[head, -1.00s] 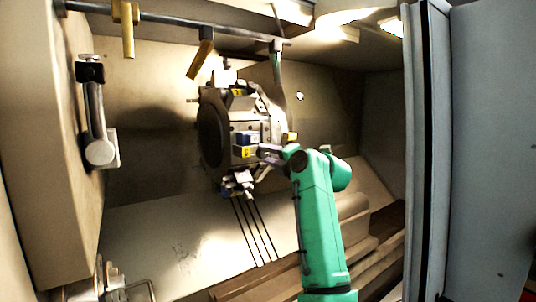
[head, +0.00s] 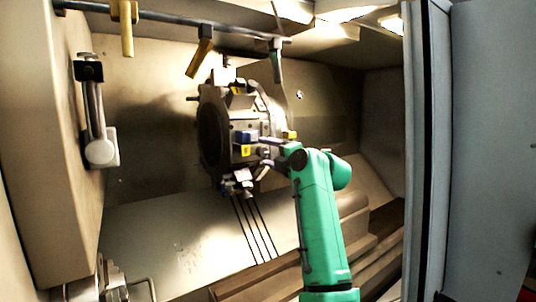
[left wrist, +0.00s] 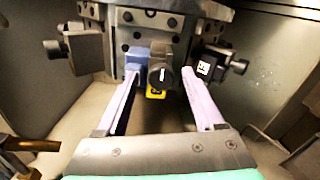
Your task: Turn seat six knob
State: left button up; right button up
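The turret (head: 212,130), a dark round disc with a block-faced rim, stands in the middle of the head view. In the left wrist view a dark round knob (left wrist: 160,72) with a pale line on its face sticks out from the turret face (left wrist: 150,25). A yellow label (left wrist: 155,93) shows just below it, partly hidden; I cannot read its number. My left gripper (head: 266,150) is at the turret's right side. In the wrist view its two pale fingers (left wrist: 161,78) are open, one on each side of the knob, with a visible gap at the right finger.
A blue block (left wrist: 136,58) sits close by the left fingertip. Other dark tool holders with knobs stand left (left wrist: 80,50) and right (left wrist: 222,62). A rail (head: 170,20) with hanging yellow pieces crosses above. The machine's door edge (head: 430,150) stands at the right.

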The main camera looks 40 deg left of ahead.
pick_arm(q)
jog(key=shift+s+d+f+b, duration=0.1)
jog(key=shift+d+f+b, duration=0.05)
jog(key=shift+d+b, duration=0.15)
jog(key=b+v, duration=0.6)
jog(key=v, duration=0.8)
